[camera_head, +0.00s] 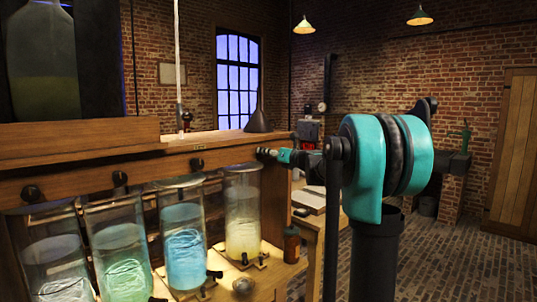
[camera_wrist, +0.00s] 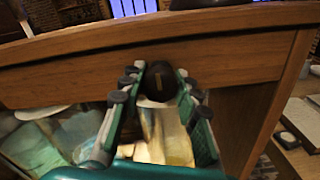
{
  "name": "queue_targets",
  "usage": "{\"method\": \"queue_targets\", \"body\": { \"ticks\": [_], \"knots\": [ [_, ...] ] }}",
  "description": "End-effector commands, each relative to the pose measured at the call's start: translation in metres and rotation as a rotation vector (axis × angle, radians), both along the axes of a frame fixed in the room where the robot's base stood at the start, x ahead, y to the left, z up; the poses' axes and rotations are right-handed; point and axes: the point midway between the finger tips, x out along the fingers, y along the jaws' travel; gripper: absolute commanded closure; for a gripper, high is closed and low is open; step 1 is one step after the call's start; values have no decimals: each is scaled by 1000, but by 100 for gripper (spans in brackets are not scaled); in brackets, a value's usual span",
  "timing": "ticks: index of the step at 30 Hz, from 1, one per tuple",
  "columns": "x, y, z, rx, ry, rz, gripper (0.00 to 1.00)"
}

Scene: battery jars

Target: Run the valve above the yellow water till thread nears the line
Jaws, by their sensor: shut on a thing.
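The jar of yellow water (camera_head: 242,238) is the rightmost in the row, under a wooden rail; its pale yellow also shows in the wrist view (camera_wrist: 168,142). My gripper (camera_head: 264,152) is at the rail's right end, above this jar. In the wrist view its fingers (camera_wrist: 160,85) lie on both sides of the knob and are shut on it. In the head view my gripper hides the knob. I cannot make out a thread or a marked line.
Blue (camera_head: 184,245), green (camera_head: 122,250) and pale (camera_head: 55,265) jars stand to the left, with dark valves above. A brown bottle (camera_head: 291,244) stands right of the yellow jar. A funnel (camera_head: 258,120) is on the ledge. The brick floor at right is clear.

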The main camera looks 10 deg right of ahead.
Motion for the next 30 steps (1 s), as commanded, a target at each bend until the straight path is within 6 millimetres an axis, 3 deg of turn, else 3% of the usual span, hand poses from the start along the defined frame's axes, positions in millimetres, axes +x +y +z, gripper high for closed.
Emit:
{"method": "queue_targets", "body": {
  "ticks": [3,8,21,30],
  "knots": [
    [0,0,0,0,0,0,96],
    [0,0,0,-48,-35,0,96],
    [0,0,0,-459,-333,0,96],
    [0,0,0,-497,-361,0,96]
  ]
}}
